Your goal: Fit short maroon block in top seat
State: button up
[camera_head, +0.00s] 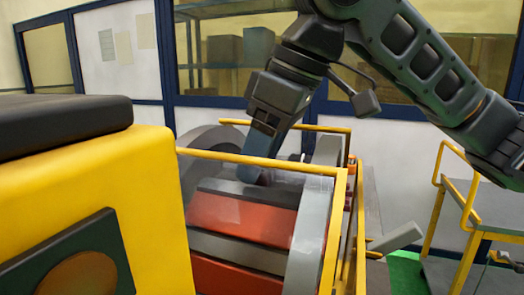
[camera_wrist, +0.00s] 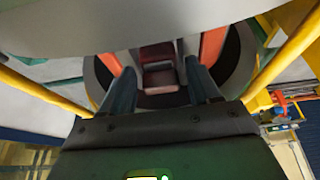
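My gripper (camera_head: 254,172) points down at the top of the stator drum (camera_head: 305,235) in the head view. In the wrist view, the two blue-grey fingers of my gripper (camera_wrist: 160,66) stand apart. A short maroon block (camera_wrist: 157,53) with a paler lower face shows between and beyond them, with a visible gap on each side. It lies in the upper part of the drum, between two orange-red pieces. I cannot tell how deep it sits. In the head view my fingers and the drum's upper edge hide it.
Yellow rails (camera_head: 262,161) run close around the drum. A large yellow housing (camera_head: 150,190) stands at the left. A grey cart with yellow handles (camera_head: 480,215) stands at the right. Orange-red blocks (camera_head: 240,218) and grey bars line the drum's front.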

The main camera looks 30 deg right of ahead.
jog(key=shift+o, duration=1)
jog(key=v, duration=0.8)
jog(key=shift+f, duration=0.1)
